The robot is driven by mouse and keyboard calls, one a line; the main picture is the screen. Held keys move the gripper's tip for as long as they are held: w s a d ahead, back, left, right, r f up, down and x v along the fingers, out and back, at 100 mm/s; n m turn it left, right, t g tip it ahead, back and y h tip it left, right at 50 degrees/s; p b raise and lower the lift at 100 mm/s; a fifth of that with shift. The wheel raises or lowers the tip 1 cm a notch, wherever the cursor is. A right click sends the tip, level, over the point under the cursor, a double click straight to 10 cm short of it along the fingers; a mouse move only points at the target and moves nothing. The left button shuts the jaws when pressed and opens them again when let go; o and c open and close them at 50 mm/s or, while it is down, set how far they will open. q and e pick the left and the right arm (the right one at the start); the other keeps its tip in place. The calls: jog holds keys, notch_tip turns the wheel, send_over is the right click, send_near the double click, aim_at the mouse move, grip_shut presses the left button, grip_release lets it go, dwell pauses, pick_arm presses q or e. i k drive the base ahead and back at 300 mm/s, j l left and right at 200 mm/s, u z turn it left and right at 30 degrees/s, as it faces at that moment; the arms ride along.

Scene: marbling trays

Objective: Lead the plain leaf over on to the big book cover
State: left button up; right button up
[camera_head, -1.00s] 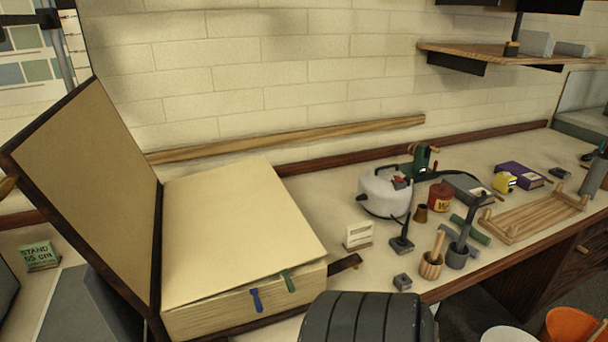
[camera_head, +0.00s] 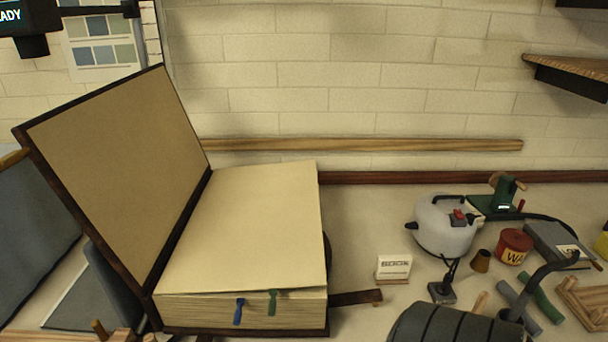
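The big book lies open on the bench in the head view. Its cover (camera_head: 120,170) stands tilted up and leaning back to the left, with a dark edge and a tan inner face. The plain leaf (camera_head: 250,225) lies on top of the thick page block (camera_head: 190,312) to the right of the cover. Its front edge looks slightly lifted off the pages below. A blue ribbon (camera_head: 239,311) and a green ribbon (camera_head: 272,302) hang at the front of the block. Neither of my grippers can be made out in this view.
A small white sign (camera_head: 393,268) stands right of the book, near a dark strap (camera_head: 355,297). Farther right are a white kettle-like pot (camera_head: 444,226), a red tin (camera_head: 514,246) and several tools. A dark ribbed roll (camera_head: 450,325) is at the front. A wooden strip (camera_head: 360,145) runs along the wall.

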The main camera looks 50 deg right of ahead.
aim_at(253, 227)
jog(key=k+l, duration=0.25)
jog(key=l, duration=0.15)
jog(key=k+l, duration=0.25)
jog(key=l, duration=0.2)
jog(key=k+l, duration=0.3)
jog(key=l, duration=0.1)
